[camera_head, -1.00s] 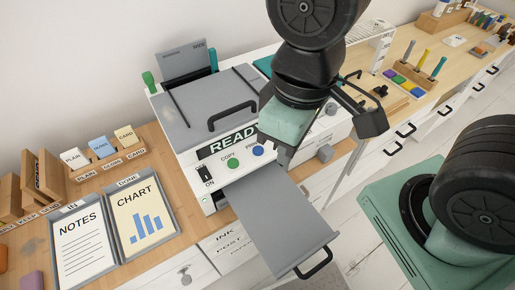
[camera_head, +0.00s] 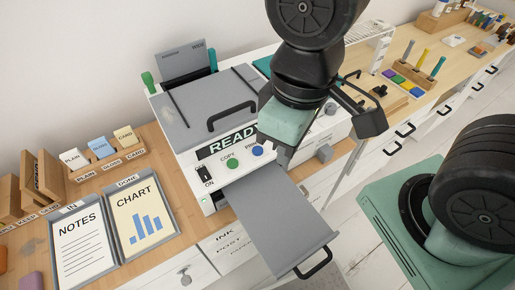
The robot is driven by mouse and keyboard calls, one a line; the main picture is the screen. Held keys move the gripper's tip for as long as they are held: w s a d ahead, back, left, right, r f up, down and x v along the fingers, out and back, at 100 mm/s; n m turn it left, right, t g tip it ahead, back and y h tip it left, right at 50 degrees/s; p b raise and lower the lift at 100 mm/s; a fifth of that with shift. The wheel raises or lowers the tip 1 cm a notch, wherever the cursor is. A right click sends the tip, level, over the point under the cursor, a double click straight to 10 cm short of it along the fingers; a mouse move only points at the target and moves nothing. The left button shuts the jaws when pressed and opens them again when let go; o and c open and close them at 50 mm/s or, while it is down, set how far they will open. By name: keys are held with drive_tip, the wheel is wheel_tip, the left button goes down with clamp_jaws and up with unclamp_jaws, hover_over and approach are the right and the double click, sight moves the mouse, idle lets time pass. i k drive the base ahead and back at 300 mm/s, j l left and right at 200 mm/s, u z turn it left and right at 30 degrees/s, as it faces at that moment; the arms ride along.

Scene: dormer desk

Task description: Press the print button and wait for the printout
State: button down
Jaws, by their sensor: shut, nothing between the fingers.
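The printer (camera_head: 193,119) is a white machine with a grey lid on the wooden desk. Its display (camera_head: 226,145) reads "READY", partly covered by my arm. The blue print button (camera_head: 257,151) sits below the display, its label partly hidden. A green copy button (camera_head: 230,164) is to its left, and an ON switch (camera_head: 205,173) further left. The grey output tray (camera_head: 275,225) extends from the front and is empty. My gripper (camera_head: 283,162) is shut and empty, pointing down just right of the blue button; I cannot tell whether it touches the panel.
Left of the printer lie a NOTES sheet (camera_head: 80,243) in the IN tray and a CHART sheet (camera_head: 140,213) in the DONE tray. Card holders (camera_head: 100,148) stand behind them. A pen block (camera_head: 425,86) is at the right. White drawers with black handles run below the desk.

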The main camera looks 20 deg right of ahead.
sight(258, 150)
drive_tip(key=k+j+z, duration=0.2)
drive_tip(key=j, duration=0.2)
drive_tip(key=j+z, duration=0.2)
drive_tip(key=j, duration=0.25)
drive_tip(key=k+j+z, duration=0.45)
drive_tip(key=j, duration=0.3)
drive_tip(key=i, duration=0.1)
